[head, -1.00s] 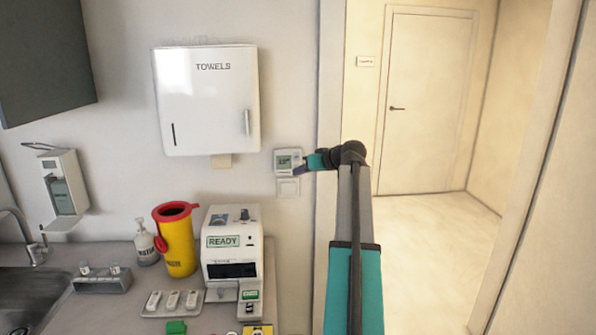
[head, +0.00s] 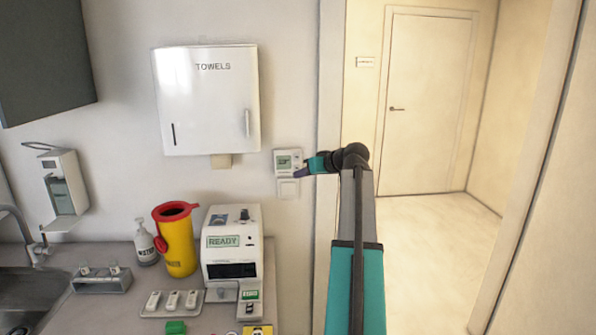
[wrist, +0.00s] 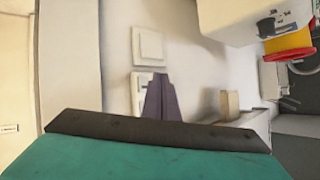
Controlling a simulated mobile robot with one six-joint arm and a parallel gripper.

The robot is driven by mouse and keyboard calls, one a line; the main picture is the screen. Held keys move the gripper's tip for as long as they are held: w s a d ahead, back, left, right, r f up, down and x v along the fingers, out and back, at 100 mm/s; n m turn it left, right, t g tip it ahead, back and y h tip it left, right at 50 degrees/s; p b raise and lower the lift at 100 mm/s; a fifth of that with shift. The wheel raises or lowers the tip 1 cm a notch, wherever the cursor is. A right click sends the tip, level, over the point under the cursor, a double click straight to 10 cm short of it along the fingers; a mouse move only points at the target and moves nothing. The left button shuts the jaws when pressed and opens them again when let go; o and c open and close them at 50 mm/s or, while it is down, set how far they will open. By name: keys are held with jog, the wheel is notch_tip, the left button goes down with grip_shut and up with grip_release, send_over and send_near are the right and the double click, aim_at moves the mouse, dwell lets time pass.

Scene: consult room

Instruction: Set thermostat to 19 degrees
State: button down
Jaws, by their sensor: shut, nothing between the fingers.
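The thermostat (head: 287,159) is a small white wall unit with a greenish display, right of the towel dispenser. Its digits are too small to read. A white switch plate (head: 288,188) is just below it. My gripper (head: 299,173) is shut and empty, with its dark fingertips at the lower right of the thermostat. In the wrist view my closed fingers (wrist: 160,97) overlap part of the thermostat (wrist: 138,88), and the switch plate (wrist: 148,45) shows beyond them. I cannot tell whether the fingertips touch it.
The towel dispenser (head: 207,100) hangs left of the thermostat. Below on the counter stand a white READY device (head: 232,248) and a yellow bin (head: 178,245) with a red top. A door frame (head: 328,120) is close on the right, with an open passage beyond.

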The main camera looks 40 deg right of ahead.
jog(key=shift+s+a, duration=1.05)
jog(key=shift+s, duration=0.2)
